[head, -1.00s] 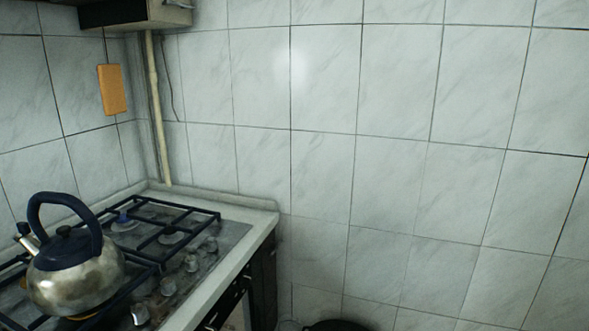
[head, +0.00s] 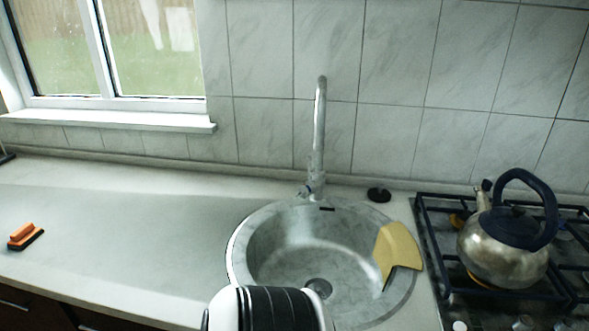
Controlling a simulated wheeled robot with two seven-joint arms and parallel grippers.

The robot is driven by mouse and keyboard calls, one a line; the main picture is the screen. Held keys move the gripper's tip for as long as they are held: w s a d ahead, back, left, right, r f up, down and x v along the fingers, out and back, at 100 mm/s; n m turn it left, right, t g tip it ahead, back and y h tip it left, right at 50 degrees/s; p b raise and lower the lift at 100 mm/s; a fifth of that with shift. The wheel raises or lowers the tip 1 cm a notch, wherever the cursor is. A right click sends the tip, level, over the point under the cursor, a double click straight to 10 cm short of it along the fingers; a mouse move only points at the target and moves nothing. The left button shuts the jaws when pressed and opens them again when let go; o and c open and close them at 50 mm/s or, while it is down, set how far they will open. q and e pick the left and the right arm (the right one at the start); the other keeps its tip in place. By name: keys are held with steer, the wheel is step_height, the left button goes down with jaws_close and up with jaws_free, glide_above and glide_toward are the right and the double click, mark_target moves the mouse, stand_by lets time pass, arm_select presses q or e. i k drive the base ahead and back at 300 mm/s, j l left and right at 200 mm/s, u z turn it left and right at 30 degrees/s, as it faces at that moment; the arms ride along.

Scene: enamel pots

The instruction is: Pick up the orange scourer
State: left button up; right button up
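The orange scourer (head: 25,234), with a dark underside, lies on the light countertop (head: 130,235) at the far left of the head view. It stands alone, with nothing touching it but the counter. A white and black rounded part at the bottom middle, in front of the sink, looks like part of one of my arms. No gripper fingers show, so neither gripper can be seen near the scourer.
A round sink (head: 245,245) with a tall tap (head: 319,130) is in the middle. A yellow cloth (head: 398,248) hangs over its right rim. A kettle (head: 505,250) stands on the gas hob (head: 428,235) at right. The counter between scourer and sink is clear.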

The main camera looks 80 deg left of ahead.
mark_target(27, 234)
steer(key=u, duration=4.25)
steer(key=z, duration=2.6)
steer(key=j+z, duration=0.15)
steer(key=z, duration=0.3)
steer(key=k+j+z, duration=0.1)
steer(key=z, duration=0.35)
steer(key=k+z, duration=0.15)
steer(key=z, duration=0.3)
steer(key=k+j, duration=0.15)
steer(key=k, duration=0.2)
steer(key=k+j, duration=0.15)
steer(key=k, duration=0.25)
steer(key=k+j, duration=0.15)
steer(key=k, duration=0.2)
